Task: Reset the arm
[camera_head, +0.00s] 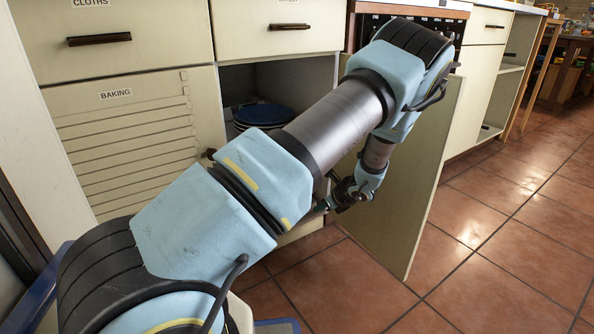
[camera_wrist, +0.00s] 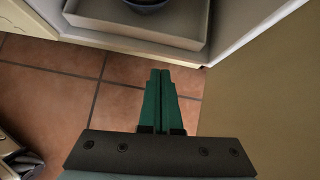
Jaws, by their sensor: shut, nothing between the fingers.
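My arm stretches across the head view from the lower left to the upper middle, then bends down. My gripper (camera_head: 322,205) is partly hidden behind the arm in the head view, low in front of the open cabinet. In the wrist view my gripper (camera_wrist: 159,75) shows its two green fingers pressed together, with nothing between them. The fingers point toward the cabinet's bottom edge, over the tiled floor.
An open cabinet door (camera_head: 430,190) stands just right of my gripper. Blue-rimmed dishes (camera_head: 262,115) sit inside the cabinet. A drawer front labelled BAKING (camera_head: 125,140) is at the left. Free tiled floor (camera_head: 500,250) lies to the right.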

